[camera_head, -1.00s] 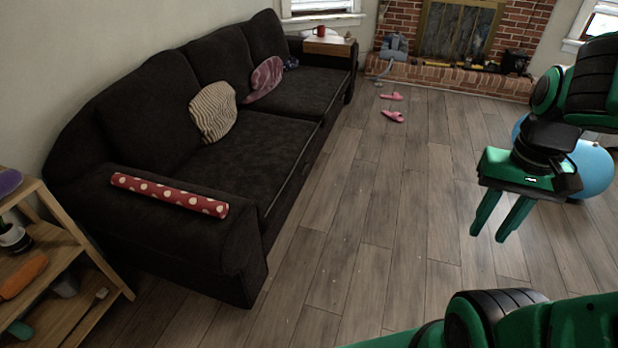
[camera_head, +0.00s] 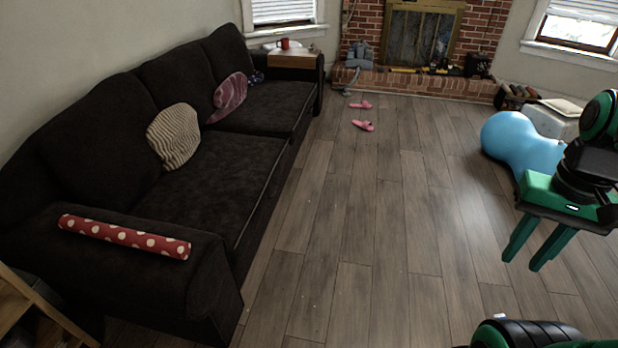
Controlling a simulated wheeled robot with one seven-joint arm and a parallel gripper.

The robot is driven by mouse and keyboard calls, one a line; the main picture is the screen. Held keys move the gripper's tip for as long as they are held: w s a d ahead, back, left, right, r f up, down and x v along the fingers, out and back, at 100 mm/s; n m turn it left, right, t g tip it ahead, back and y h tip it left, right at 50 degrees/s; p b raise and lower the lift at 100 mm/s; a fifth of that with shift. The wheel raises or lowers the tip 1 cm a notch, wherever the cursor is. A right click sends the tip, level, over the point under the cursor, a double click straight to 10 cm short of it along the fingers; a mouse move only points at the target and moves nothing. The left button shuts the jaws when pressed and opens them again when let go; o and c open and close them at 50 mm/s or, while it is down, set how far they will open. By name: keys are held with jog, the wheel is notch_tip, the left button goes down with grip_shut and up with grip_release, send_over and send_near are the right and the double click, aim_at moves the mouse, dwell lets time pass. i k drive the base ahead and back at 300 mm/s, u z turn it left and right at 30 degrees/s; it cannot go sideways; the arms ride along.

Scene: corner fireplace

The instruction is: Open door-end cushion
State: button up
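A dark sofa (camera_head: 250,163) runs along the left wall. A beige striped cushion (camera_head: 174,136) leans against its backrest near the middle. A pinkish-purple cushion (camera_head: 228,97) leans farther back, towards the fireplace end. I cannot tell which part is the door-end cushion; no door shows. The near seat cushion (camera_head: 190,185) lies flat, with no visible gap under it. My gripper (camera_head: 525,256) hangs over bare floor at the right, far from the sofa. Its two fingers are apart and empty.
A red polka-dot roll (camera_head: 124,236) lies on the near armrest. A wooden shelf (camera_head: 40,310) stands at the lower left. Pink slippers (camera_head: 362,125) lie on the floor. A blue peanut ball (camera_head: 522,142) rests at the right. The middle floor (camera_head: 345,220) is clear.

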aim_at(225, 188)
jog(key=i, duration=1.4)
jog(key=u, duration=0.65)
